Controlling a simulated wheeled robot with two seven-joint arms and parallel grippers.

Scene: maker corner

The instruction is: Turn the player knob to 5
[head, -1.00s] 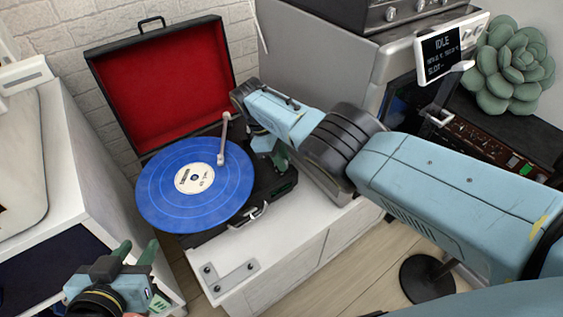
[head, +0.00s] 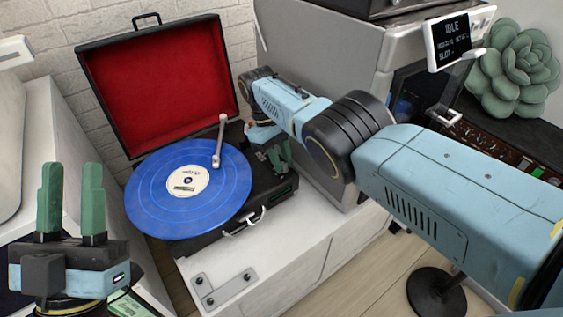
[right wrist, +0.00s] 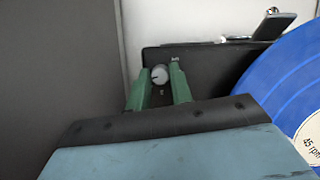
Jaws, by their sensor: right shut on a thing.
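The record player (head: 190,245) is a black case with its red-lined lid open and a blue record (head: 150,205) on the platter. In the right wrist view, a small pale round player knob (right wrist: 160,74) sits on the black deck near its corner. My right gripper (right wrist: 157,78) has its two green fingers around the knob and is shut on it. In the head view, this gripper (head: 277,158) is at the player's right side, where the knob cannot be made out. The knob's number is not readable. My left gripper (head: 72,168) is open and empty at the lower left.
The tone arm (head: 219,140) lies over the record's right part. The player stands on a white cabinet (head: 290,250) with a metal bracket (head: 222,288) at its front. A grey machine (head: 320,55) with an IDLE display (head: 453,40) stands close behind my right arm.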

